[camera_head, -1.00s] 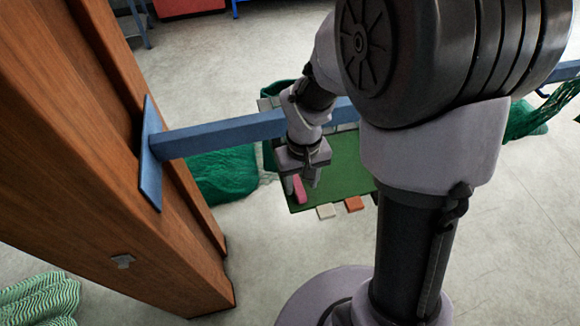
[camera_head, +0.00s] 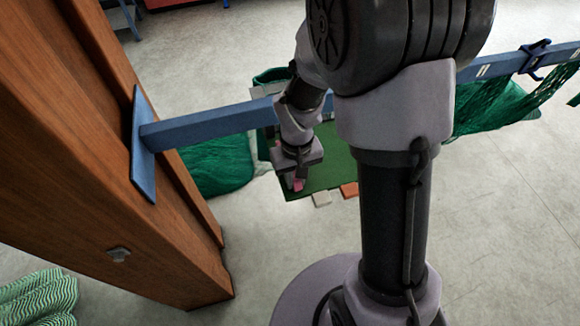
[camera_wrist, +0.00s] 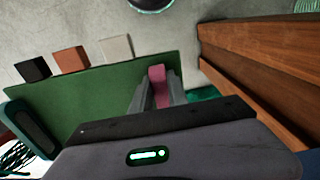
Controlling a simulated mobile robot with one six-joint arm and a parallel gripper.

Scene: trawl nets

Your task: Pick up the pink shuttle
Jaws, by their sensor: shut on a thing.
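The pink shuttle (camera_wrist: 158,84) shows in the wrist view between the two fingers of my gripper (camera_wrist: 158,92), near the edge of a green surface (camera_wrist: 90,108). My gripper is shut on it. In the head view the pink shuttle (camera_head: 298,185) is a small pink patch below my gripper (camera_head: 296,182), mostly hidden by it. The green surface (camera_head: 335,165) lies under and beside the gripper. I cannot tell whether the shuttle still touches the surface.
An orange block (camera_head: 349,190) and a pale block (camera_head: 321,198) sit along the near edge of the green surface. A black block (camera_wrist: 33,69) shows in the wrist view. A blue beam (camera_head: 210,127) runs from a wooden post (camera_head: 120,150). Green netting (camera_head: 220,165) lies behind.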

